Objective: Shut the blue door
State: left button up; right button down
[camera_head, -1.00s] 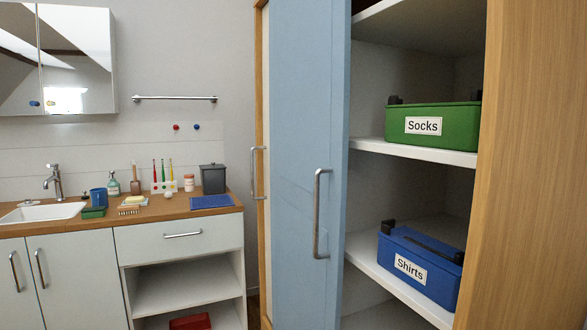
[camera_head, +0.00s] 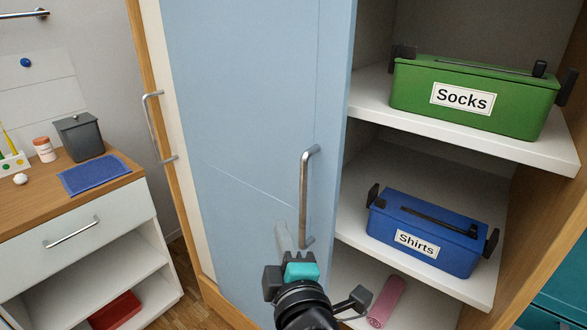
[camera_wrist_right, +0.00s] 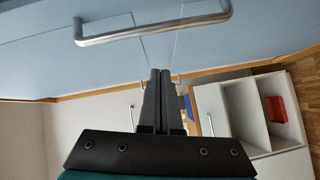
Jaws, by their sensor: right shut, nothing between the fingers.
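The blue door (camera_head: 235,110) is a tall panel covering the left part of the wardrobe; the right part, with shelves, is open. Its upright metal bar handle (camera_head: 304,195) is near the right edge. In the right wrist view the blue door (camera_wrist_right: 115,15) and its handle (camera_wrist_right: 155,31) span the top. My right gripper (camera_head: 280,228) is shut and empty, in front of the door just left of the handle's lower end. Its closed fingers also show in the right wrist view (camera_wrist_right: 160,75), apart from the handle. My left gripper is out of view.
A green Socks box (camera_head: 475,95) and a blue Shirts box (camera_head: 430,230) stand on the shelves, with a pink roll (camera_head: 386,302) below. Another metal handle (camera_head: 155,130) is left of the door. A washstand cabinet (camera_head: 85,235) stands at the left.

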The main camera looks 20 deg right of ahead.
notch_tip(320, 180, up, 10)
jog(key=s+n+t+p, duration=0.1)
jog(key=s+t, duration=0.1)
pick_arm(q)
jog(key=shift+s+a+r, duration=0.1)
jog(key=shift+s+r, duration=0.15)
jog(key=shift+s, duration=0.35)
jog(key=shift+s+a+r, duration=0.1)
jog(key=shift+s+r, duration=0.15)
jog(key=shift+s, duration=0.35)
pick_arm(e)
jog(key=w+d, duration=0.3)
jog(key=w, duration=0.4)
jog(key=shift+w+d+r, duration=0.2)
jog(key=shift+d+r, duration=0.05)
jog(key=shift+d, duration=0.15)
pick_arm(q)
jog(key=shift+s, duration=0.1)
